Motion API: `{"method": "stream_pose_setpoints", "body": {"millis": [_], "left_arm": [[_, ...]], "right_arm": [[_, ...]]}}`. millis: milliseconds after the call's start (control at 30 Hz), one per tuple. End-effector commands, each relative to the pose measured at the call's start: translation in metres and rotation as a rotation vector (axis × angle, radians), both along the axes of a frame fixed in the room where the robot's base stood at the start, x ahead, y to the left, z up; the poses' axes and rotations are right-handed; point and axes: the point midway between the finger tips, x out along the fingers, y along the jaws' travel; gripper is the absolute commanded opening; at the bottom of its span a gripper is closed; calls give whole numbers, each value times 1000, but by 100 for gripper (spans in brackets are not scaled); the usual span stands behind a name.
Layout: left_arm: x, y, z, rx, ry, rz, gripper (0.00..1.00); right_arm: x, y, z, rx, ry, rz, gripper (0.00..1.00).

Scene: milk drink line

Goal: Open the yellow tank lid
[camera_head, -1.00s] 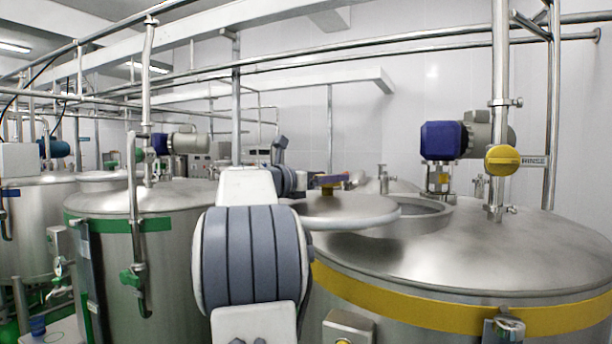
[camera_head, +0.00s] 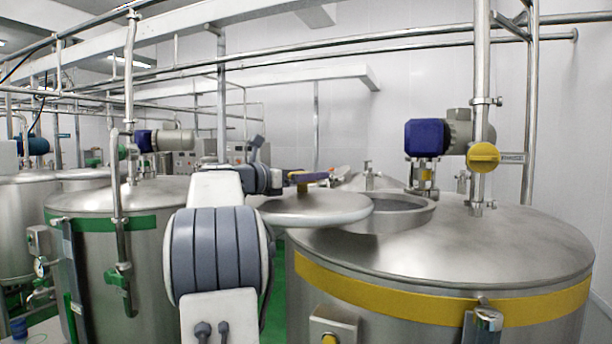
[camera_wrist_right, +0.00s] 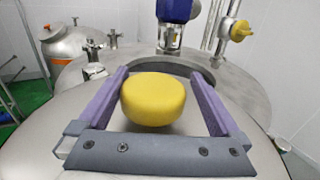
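The yellow-banded tank (camera_head: 520,245) stands at right in the head view. Its round steel lid (camera_head: 318,208) lies to the left of the tank's round opening (camera_head: 400,205), which is largely uncovered. A yellow knob (camera_head: 302,188) stands on top of the lid. My right gripper (camera_head: 312,176) is at the knob, partly hidden by my own arm. In the right wrist view, the purple fingers of my right gripper (camera_wrist_right: 156,80) are apart on either side of the yellow knob (camera_wrist_right: 153,97), with narrow gaps visible. My left gripper is not in view.
A blue motor (camera_head: 426,138) stands on the tank behind the opening. A yellow valve knob (camera_head: 483,157) and vertical pipes (camera_head: 481,90) rise at its right. A green-banded tank (camera_head: 150,245) stands at left. Overhead pipes cross above.

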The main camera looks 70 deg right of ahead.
Motion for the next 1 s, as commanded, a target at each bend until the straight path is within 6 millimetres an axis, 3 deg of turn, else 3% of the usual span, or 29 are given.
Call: {"method": "stream_pose_setpoints", "body": {"millis": [167,600,1000], "left_arm": [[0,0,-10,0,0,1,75],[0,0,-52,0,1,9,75],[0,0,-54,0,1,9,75]], "right_arm": [[6,10,-2,-3,-2,3,100],[44,80,-3,0,-1,2,100],[49,92,0,1,0,-2,100]]}}
